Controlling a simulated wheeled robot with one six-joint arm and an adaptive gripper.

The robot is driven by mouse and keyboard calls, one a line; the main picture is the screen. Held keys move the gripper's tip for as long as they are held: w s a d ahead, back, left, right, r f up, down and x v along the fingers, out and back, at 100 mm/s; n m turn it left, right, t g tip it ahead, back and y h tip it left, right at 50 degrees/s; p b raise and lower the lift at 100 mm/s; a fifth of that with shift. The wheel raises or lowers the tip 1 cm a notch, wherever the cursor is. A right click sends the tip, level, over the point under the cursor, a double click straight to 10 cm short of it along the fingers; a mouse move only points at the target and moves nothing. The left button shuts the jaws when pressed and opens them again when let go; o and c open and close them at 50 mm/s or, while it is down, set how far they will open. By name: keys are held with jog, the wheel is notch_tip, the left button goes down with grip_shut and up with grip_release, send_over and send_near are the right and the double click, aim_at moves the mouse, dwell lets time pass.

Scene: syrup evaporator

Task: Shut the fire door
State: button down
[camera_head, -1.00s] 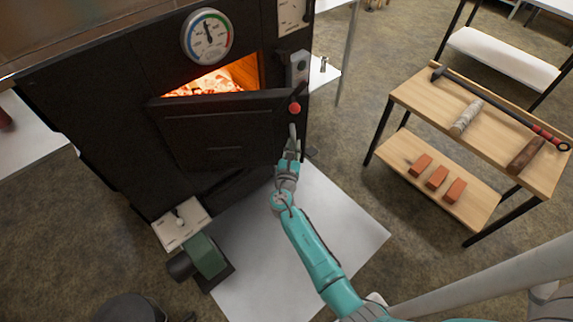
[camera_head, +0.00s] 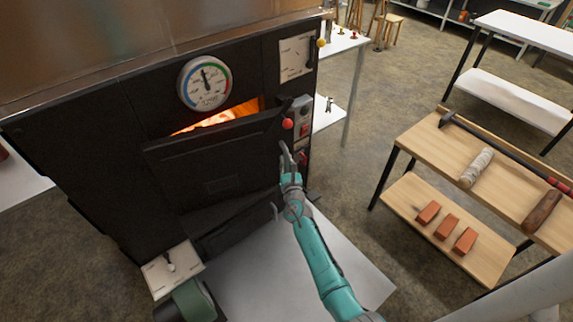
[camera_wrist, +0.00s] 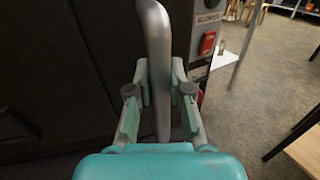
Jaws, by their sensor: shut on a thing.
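The dark fire door (camera_head: 215,160) on the evaporator front stands partly open, with glowing fire (camera_head: 222,117) showing above its top edge. A red ball knob (camera_head: 288,123) shows by the door's upper right corner. A grey curved bar handle (camera_wrist: 154,40) runs down between my fingers in the wrist view. My gripper (camera_head: 290,170) is at the door's right side, shut on this handle; it also shows in the wrist view (camera_wrist: 160,88). The door's latch edge is not clear in the wrist view.
A round gauge (camera_head: 205,84) sits above the door. A switch box with red buttons (camera_head: 302,118) is right of it. A wooden bench (camera_head: 450,150) with tools and bricks stands to the right. A green motor (camera_head: 190,303) and a pale floor sheet (camera_head: 260,285) lie below.

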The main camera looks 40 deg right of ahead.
jog(key=shift+w+d, duration=0.1)
jog(key=shift+d, duration=0.25)
jog(key=c, duration=1.1)
grip_release()
jog(key=shift+o, duration=0.2)
jog(key=shift+a, duration=0.1)
jog(key=shift+s+a, duration=0.25)
jog(key=shift+s, duration=0.05)
jog(key=v, duration=1.1)
jog(key=shift+s+d, duration=0.1)
jog(key=shift+s, duration=0.05)
